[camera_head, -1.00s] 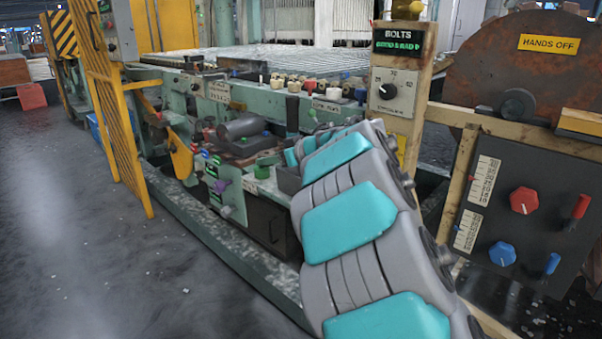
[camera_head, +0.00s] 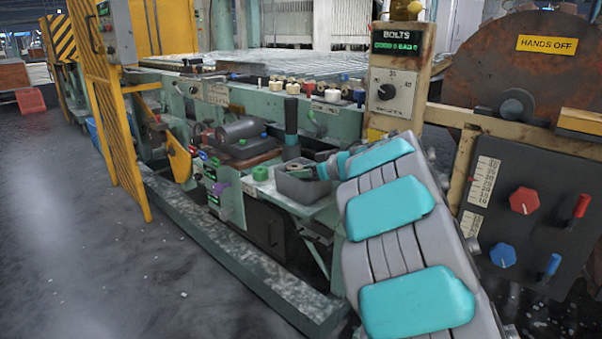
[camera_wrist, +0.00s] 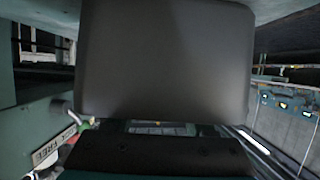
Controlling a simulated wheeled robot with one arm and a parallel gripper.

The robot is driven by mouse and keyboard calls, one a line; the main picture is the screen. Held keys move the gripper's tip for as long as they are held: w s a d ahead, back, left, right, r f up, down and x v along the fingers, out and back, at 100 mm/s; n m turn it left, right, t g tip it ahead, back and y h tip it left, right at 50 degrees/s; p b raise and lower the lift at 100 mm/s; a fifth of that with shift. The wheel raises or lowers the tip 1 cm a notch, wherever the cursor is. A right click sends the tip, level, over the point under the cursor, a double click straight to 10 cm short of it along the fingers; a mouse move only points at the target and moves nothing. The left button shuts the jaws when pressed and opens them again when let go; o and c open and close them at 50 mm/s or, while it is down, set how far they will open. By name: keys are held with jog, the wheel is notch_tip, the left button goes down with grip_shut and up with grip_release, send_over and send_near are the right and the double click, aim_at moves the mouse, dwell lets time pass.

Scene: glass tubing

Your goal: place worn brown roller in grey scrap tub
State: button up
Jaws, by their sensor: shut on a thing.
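The grey scrap tub (camera_head: 303,184) is an open box on the front ledge of the green machine in the head view. My gripper (camera_head: 327,168) is at its right rear side, partly hidden by my arm.
A dark grey cylinder (camera_head: 240,129) lies on the machine left of the tub, near a green knob (camera_head: 260,173). A black upright handle (camera_head: 291,115) stands behind the tub. A yellow gate (camera_head: 110,120) is at left; a control panel (camera_head: 525,200) is at right.

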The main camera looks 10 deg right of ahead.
jog(key=shift+f, duration=0.1)
jog(key=shift+f+p, duration=0.3)
jog(key=shift+f, duration=0.1)
jog(key=shift+f, duration=0.15)
jog(key=o, duration=1.3)
jog(key=shift+f, duration=0.1)
jog(key=shift+r+b, duration=0.4)
jog(key=shift+r, duration=0.05)
jog(key=v, duration=0.8)
jog(key=p+v, duration=0.1)
jog(key=v, duration=0.3)
jog(key=shift+r, duration=0.35)
